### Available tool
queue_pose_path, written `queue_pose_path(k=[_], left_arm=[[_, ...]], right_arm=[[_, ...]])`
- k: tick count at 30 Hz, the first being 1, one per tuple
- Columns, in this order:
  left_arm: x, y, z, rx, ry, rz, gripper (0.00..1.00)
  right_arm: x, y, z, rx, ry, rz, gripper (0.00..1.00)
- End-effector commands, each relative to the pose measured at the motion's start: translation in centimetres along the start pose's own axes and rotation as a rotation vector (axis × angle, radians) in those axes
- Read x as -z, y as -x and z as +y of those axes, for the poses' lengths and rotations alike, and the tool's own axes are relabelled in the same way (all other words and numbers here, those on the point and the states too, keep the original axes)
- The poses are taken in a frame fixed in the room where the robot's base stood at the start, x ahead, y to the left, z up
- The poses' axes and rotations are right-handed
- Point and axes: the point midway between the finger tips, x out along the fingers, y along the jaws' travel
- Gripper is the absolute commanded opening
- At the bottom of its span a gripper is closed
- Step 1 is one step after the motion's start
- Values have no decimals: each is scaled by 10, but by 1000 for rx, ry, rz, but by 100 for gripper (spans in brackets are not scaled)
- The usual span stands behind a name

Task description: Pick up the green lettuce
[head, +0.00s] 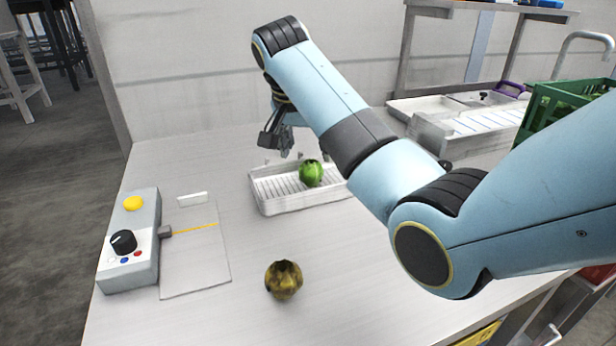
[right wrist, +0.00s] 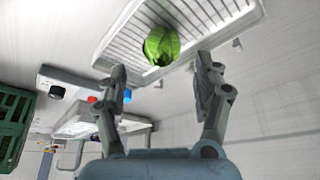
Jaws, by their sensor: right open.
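The green lettuce (head: 311,173) sits in a white ribbed tray (head: 270,209) on the counter. It also shows in the right wrist view (right wrist: 161,46), lying on the ribs of the tray (right wrist: 113,49). My right gripper (head: 278,140) is above the tray's back left part in the head view. In the right wrist view my right gripper (right wrist: 160,82) is open and empty, with the lettuce ahead of its fingertips and apart from them. My left gripper is not in view.
A brownish, wilted head (head: 284,280) lies on the counter in front. A control box (head: 130,241) with a flat plate (head: 196,262) stands at the left. A green crate (head: 560,104) and a sink (head: 470,118) are at the right. Counter between them is clear.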

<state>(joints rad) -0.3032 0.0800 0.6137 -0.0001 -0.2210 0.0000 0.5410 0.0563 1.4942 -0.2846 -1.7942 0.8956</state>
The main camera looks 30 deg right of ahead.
Motion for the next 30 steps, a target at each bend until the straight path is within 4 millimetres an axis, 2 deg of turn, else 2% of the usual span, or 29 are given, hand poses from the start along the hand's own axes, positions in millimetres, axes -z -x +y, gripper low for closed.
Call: queue_pose_path(k=[3,6,10,16,20,26,30], left_arm=[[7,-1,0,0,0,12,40],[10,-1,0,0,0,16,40],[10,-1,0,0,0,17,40],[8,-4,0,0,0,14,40],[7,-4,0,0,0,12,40],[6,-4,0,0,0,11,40],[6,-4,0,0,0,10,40]], right_arm=[[0,-18,0,-2,1,0,68],[0,-26,0,0,0,0,68],[1,-39,-1,-2,0,-1,68],[2,-71,-3,-2,1,-1,68],[2,-79,-3,0,0,-1,68],[2,-79,-3,1,0,0,68],[2,-79,-3,1,0,0,51]])
